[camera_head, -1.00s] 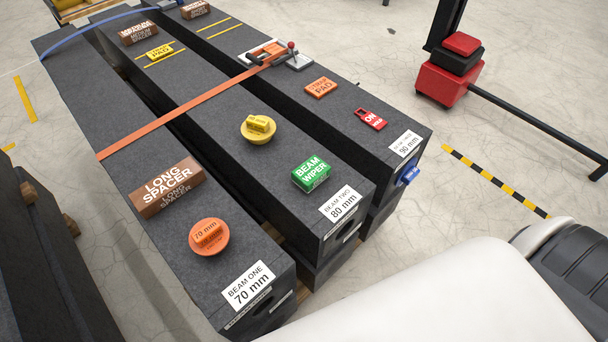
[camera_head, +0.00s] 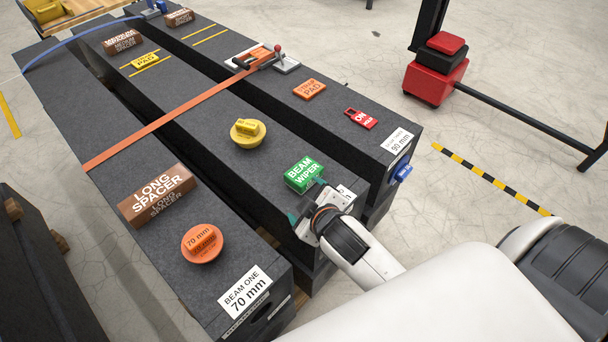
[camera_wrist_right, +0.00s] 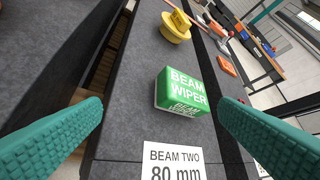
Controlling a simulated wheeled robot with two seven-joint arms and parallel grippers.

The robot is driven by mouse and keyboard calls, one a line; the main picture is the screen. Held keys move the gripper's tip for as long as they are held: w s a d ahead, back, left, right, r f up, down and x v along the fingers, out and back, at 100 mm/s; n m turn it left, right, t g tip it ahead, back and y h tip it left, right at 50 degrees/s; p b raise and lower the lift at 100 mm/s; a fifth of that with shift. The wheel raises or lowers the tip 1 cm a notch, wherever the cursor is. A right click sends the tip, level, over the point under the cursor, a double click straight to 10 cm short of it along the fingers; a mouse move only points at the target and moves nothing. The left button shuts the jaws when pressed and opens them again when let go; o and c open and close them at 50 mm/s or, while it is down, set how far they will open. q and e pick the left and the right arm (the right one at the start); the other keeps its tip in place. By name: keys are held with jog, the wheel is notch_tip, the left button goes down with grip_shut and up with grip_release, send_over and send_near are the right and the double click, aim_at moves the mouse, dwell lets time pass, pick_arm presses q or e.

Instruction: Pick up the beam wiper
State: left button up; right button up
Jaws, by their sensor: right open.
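The beam wiper (camera_head: 302,173) is a green block with white lettering. It lies on top of the middle beam (camera_head: 268,178), near its front end. In the right wrist view the beam wiper (camera_wrist_right: 182,91) sits ahead of and between the two teal fingers. My right gripper (camera_head: 308,203) is at the front end of the middle beam, close to the near side of the wiper. It is open, with nothing between its fingers (camera_wrist_right: 160,130). My left gripper is not in view.
An orange 70 mm plug (camera_head: 202,243) and a brown long spacer (camera_head: 157,195) lie on the left beam. A yellow plug (camera_head: 247,133) stands behind the wiper. A red tag (camera_head: 361,118) and an orange pad (camera_head: 309,90) lie on the right beam. An orange strap (camera_head: 180,118) crosses the beams.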

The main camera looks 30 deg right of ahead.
jog(key=w+a+r+n+t+y, duration=0.4)
jog(key=w+a+r+n+y, duration=0.1)
jog(key=r+n, duration=0.4)
jog(key=w+a+r+n+t+y, duration=0.4)
jog(key=w+a+r+n+y, duration=0.15)
jog(key=r+n, duration=0.3)
jog(key=s+a+r+n+g+y, duration=0.1)
jog(key=a+r+n+g+y, duration=0.15)
jog(key=a+n+y, duration=0.4)
jog(key=n+g+h, duration=1.6)
jog(key=n+g, duration=0.1)
jog(key=n, duration=1)
send_over(304, 170)
notch_tip(304, 170, down, 14)
jog(key=shift+t, duration=0.25)
jog(key=f, duration=0.6)
jog(key=shift+s+d+f+p, duration=0.1)
jog(key=shift+s+d+p, duration=0.15)
jog(key=shift+s+p, duration=0.15)
jog(key=shift+w+a+f+p, duration=0.1)
jog(key=shift+f+p, duration=0.05)
jog(key=shift+f, duration=0.75)
jog(key=shift+w+a+f+p, duration=0.1)
jog(key=shift+w+f, duration=0.05)
jog(key=shift+f, duration=0.8)
jog(key=shift+w+a+f+p, duration=0.1)
jog(key=shift+f+p, duration=0.05)
jog(key=shift+f, duration=0.75)
